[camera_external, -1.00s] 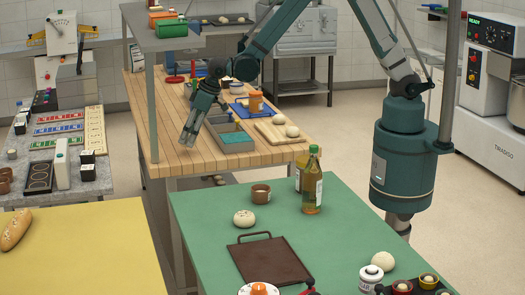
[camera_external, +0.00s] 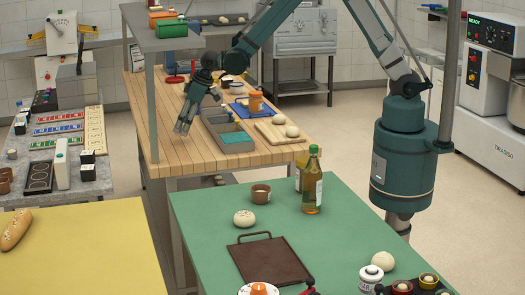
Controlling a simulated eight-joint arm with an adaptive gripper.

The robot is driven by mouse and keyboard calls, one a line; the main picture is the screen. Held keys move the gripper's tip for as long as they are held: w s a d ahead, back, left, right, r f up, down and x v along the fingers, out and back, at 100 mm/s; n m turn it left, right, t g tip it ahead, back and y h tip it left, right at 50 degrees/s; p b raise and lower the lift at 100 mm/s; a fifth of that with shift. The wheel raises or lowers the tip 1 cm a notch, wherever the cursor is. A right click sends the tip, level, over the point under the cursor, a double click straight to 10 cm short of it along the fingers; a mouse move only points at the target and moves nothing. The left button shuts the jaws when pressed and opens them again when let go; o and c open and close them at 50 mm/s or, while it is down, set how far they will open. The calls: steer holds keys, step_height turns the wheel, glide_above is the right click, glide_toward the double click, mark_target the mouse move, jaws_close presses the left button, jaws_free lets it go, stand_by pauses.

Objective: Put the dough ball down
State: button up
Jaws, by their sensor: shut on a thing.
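My gripper (camera_external: 182,129) points down over the left part of the wooden worktable (camera_external: 168,98), left of a grey compartment bin. It is shut on the dough ball, which is too small and covered by the fingers to make out. Whether it touches the tabletop I cannot tell. Other dough balls are in view: two, one of them (camera_external: 292,131), at a light cutting board (camera_external: 273,133), one (camera_external: 244,218) on the green table, and one (camera_external: 383,262) near that table's right edge.
The grey bin (camera_external: 222,130) with a teal section stands right of my gripper. A shelf post (camera_external: 152,110) rises at the table's left front edge. A bottle (camera_external: 312,185), brown pot (camera_external: 261,193) and dark tray (camera_external: 268,260) stand on the green table (camera_external: 350,225). Bare wood lies around my gripper.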

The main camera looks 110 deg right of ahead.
steer(key=shift+d, duration=1.8)
steer(key=shift+d, duration=0.55)
steer(key=shift+d+f, duration=0.15)
steer(key=shift+d, duration=0.1)
steer(key=shift+f, duration=1.6)
steer(key=shift+f, duration=0.1)
steer(key=o, duration=0.9)
